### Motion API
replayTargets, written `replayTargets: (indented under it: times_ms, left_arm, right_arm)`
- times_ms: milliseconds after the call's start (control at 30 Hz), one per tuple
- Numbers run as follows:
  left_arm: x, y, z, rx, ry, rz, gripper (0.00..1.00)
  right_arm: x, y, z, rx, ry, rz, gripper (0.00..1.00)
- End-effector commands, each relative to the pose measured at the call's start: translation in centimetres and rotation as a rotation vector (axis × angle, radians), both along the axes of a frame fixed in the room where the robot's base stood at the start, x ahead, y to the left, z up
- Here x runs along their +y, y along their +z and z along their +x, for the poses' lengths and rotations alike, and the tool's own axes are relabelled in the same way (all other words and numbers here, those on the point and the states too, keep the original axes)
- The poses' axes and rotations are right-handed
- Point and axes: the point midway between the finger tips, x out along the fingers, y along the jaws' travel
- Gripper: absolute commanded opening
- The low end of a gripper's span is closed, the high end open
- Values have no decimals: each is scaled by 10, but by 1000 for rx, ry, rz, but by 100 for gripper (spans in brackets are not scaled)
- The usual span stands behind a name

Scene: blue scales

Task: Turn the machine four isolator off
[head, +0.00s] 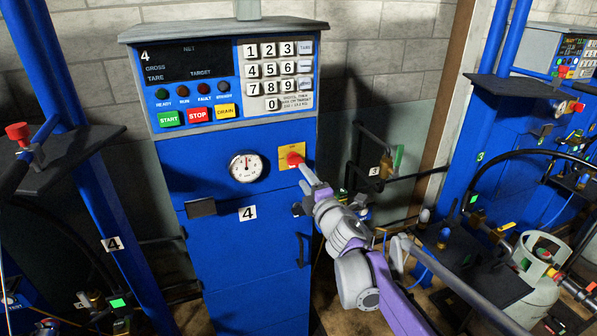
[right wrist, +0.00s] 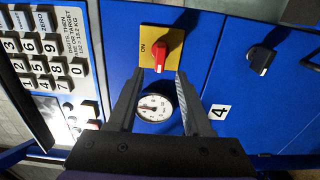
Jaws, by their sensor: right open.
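The machine four isolator is a red rotary knob (head: 294,159) on a yellow plate (head: 284,163), on the front of the blue cabinet marked 4 (head: 247,214). The right wrist view shows the knob (right wrist: 168,50) on its yellow plate (right wrist: 149,33), with the word ON beside it. My right gripper (head: 306,173) is just in front of the knob in the head view. In the right wrist view its fingers (right wrist: 160,74) are apart and empty, with the knob just beyond the tips. I cannot tell whether they touch it. My left gripper is not in view.
A round dial gauge (head: 246,167) sits left of the isolator. Above are the keypad (head: 279,75) and the green START (head: 169,118), red STOP (head: 198,114) and yellow buttons. Another blue machine (head: 495,150) with hoses and a gas cylinder (head: 541,275) stands at the right.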

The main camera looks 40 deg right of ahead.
Motion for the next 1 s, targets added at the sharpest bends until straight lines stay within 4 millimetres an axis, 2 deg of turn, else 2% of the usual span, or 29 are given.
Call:
replayTargets:
  times_ms: [100,233,867,1000]
  left_arm:
    - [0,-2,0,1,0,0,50]
    - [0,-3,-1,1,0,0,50]
    - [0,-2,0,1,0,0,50]
    - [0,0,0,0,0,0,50]
  right_arm:
    - [5,0,-17,1,-1,-2,50]
    - [8,0,-25,0,0,0,50]
    - [9,0,-28,0,-1,3,50]
    - [20,-5,-34,-11,-43,111,50]
